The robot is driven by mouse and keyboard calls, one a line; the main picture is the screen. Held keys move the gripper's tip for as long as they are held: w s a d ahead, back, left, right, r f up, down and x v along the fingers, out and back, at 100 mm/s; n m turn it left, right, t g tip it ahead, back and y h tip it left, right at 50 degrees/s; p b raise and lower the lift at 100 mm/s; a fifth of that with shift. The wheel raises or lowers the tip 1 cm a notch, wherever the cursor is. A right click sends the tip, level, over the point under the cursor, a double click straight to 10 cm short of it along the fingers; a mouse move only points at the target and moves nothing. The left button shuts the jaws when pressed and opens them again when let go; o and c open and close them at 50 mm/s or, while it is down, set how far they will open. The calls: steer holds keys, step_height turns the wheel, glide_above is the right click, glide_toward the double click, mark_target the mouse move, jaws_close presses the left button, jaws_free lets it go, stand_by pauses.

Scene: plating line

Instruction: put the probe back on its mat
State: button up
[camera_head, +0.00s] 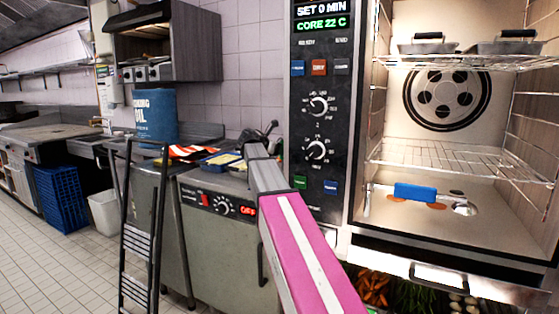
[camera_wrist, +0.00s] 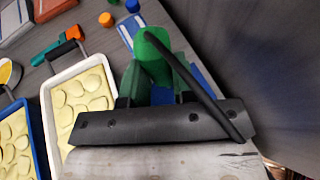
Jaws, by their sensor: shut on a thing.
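My gripper (camera_wrist: 160,92) is shut on the green probe (camera_wrist: 153,55), whose black cable curves down to the right in the wrist view. The probe's tip is hidden. A blue flat patch (camera_wrist: 202,84) shows beside and behind the fingers; it may be the mat, but I cannot tell. A blue and white flat piece (camera_wrist: 127,30) lies just beyond the probe. In the head view my gripper (camera_head: 262,135) is small and dark above the counter by the oven, and the probe cannot be made out there.
A white tray of yellow slices (camera_wrist: 48,105) and a blue-rimmed tray (camera_wrist: 36,150) lie left of my gripper. The open oven (camera_head: 440,222) stands right; a blue drum (camera_head: 155,115) stands left.

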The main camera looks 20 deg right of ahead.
steer(key=shift+f, duration=1.9)
steer(key=shift+f, duration=0.1)
steer(key=o, duration=0.9)
steer(key=v, duration=1.2)
